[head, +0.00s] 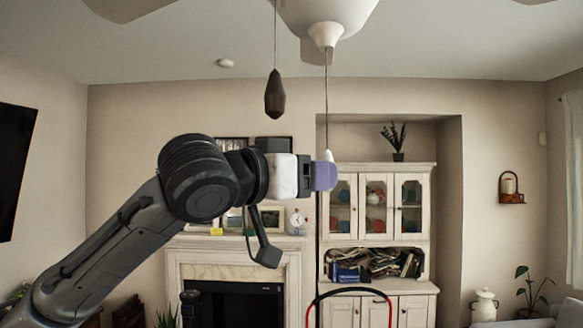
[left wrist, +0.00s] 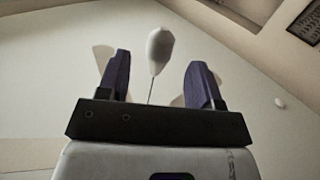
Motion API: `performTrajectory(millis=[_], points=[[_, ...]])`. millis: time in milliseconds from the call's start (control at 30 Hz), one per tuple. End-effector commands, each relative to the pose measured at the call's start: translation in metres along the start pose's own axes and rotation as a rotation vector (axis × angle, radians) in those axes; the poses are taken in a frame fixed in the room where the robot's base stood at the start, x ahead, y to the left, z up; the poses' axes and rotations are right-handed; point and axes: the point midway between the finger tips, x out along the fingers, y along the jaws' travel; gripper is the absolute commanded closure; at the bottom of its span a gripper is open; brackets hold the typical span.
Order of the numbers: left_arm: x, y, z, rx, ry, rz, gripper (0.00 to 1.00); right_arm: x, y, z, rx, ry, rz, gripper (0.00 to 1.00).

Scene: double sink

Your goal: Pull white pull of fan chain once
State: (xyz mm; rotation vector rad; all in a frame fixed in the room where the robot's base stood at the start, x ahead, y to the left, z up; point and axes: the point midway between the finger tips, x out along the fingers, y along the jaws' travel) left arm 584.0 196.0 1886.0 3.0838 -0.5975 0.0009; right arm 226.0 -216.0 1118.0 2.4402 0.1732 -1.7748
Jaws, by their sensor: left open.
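The white pull (head: 327,155) hangs on a thin chain (head: 326,95) from the white ceiling fan (head: 326,14). In the head view its lower part is hidden behind my left gripper (head: 326,176). In the left wrist view the white pull (left wrist: 160,48) shows between and beyond the two purple fingers of my left gripper (left wrist: 159,85). The fingers are open, with a gap on both sides of the pull. A dark brown pull (head: 275,95) hangs on a second chain to the left, above my left gripper. My right gripper is not in view.
A white cabinet (head: 382,168) with glass doors and a fireplace (head: 238,262) stand against the far wall. A dark screen (head: 14,170) is on the left wall. The air right of the white pull is clear.

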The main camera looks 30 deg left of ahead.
Motion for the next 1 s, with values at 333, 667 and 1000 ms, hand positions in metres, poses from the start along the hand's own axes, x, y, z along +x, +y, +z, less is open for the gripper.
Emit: performTrajectory(millis=[333, 667, 1000], points=[[0.032, 0.001, -0.001, 0.000, -0.002, 0.002, 0.40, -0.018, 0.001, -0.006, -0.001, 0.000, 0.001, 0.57], [0.042, 0.001, 0.000, 0.000, -0.001, 0.002, 0.40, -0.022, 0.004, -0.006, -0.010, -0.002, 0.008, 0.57], [0.043, 0.001, 0.001, 0.000, -0.001, 0.002, 0.43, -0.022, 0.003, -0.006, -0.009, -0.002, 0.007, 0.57]])
